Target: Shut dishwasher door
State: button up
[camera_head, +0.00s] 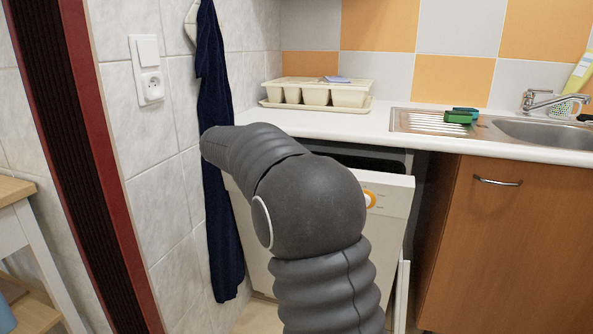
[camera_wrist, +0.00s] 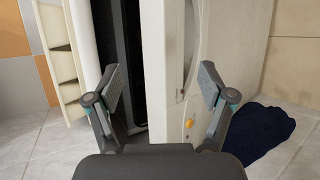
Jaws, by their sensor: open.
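The white dishwasher door (camera_head: 330,255) is under the counter in the head view, mostly hidden behind my arm. Its top edge leans out, with a dark gap (camera_head: 370,161) between it and the counter. An orange-ringed knob (camera_head: 369,199) is on its front panel. In the wrist view the door (camera_wrist: 232,55) fills the middle, turned on its side, with the dark opening (camera_wrist: 131,60) to its left. My gripper (camera_wrist: 161,84) is open, its fingers spread on either side of the door's edge. I cannot tell if they touch it. In the head view the gripper is hidden.
A dark blue towel (camera_head: 222,180) hangs on the tiled wall left of the dishwasher. A beige cutlery tray (camera_head: 318,92) stands on the white counter (camera_head: 350,125). The sink (camera_head: 545,131) and a wooden cabinet (camera_head: 500,240) are to the right. A small wooden table (camera_head: 25,240) is at far left.

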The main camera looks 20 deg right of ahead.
jog(key=shift+v, duration=1.25)
jog(key=s+a+f+m+g+y, duration=0.2)
jog(key=s+a+f+y, duration=0.35)
jog(key=s+f, duration=0.5)
jog(key=s+a+f+m+t+y, duration=0.1)
jog(key=s+a+m+y, duration=0.1)
jog(key=s, duration=1.2)
jog(key=s+a+f+m+t+y, duration=0.1)
jog(key=s+a, duration=0.5)
jog(key=s, duration=0.8)
jog(key=m+t+y, duration=0.1)
jog(key=m+y, duration=0.1)
jog(key=y, duration=0.1)
jog(key=shift+s+f, duration=0.2)
jog(key=shift+s, duration=0.05)
